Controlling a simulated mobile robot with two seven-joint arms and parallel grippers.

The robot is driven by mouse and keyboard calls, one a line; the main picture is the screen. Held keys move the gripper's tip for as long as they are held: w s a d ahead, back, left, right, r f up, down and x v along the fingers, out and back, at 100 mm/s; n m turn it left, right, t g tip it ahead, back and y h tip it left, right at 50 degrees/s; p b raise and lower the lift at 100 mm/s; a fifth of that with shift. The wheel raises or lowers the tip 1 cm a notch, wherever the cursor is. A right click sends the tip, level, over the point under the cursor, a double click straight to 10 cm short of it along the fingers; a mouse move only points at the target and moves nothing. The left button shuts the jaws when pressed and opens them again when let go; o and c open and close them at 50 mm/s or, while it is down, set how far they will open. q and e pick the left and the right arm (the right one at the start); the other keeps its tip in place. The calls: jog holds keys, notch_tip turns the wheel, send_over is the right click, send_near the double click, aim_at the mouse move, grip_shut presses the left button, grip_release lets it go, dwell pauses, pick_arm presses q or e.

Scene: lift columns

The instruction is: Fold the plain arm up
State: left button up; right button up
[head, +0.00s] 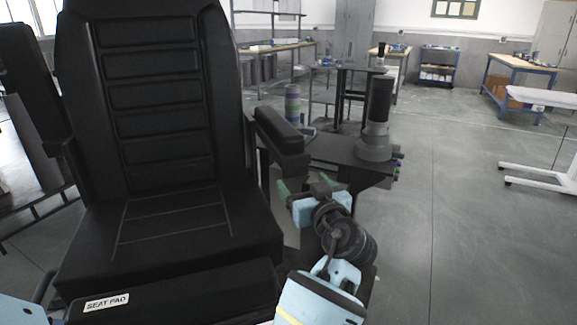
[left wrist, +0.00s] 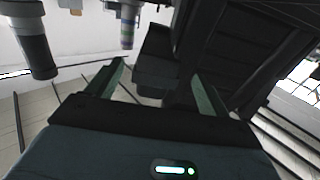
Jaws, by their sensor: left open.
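A black chair stands at the left of the head view, with a tall ribbed backrest (head: 155,90) and a seat (head: 175,235). Its armrest on the right (head: 280,132) lies roughly level, its front end toward me. The other armrest (head: 35,85), on the left, looks tilted upward; I cannot tell its exact angle. No marking shows on either. My left gripper (head: 305,186) is open and empty, just below and in front of the right armrest's front end. In the left wrist view the armrest's dark end (left wrist: 155,68) shows between the spread fingers (left wrist: 162,85), apparently apart from them.
A dark side table (head: 335,150) behind the gripper bears a black and grey cylinder (head: 377,115). A striped cylinder (head: 292,105) stands behind the armrest. A "SEAT PAD" label (head: 107,301) is on the seat's front. Open floor (head: 460,210) lies to the right; workbenches (head: 525,85) stand farther back.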

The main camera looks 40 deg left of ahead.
aim_at(297, 172)
pick_arm(q)
jog(key=shift+r, duration=0.1)
jog(key=shift+w+a, duration=0.15)
jog(key=shift+a, duration=0.2)
jog(key=shift+p+x, duration=0.5)
jog(key=shift+x, duration=3)
jog(key=c, duration=1.4)
jog(key=shift+r, duration=0.1)
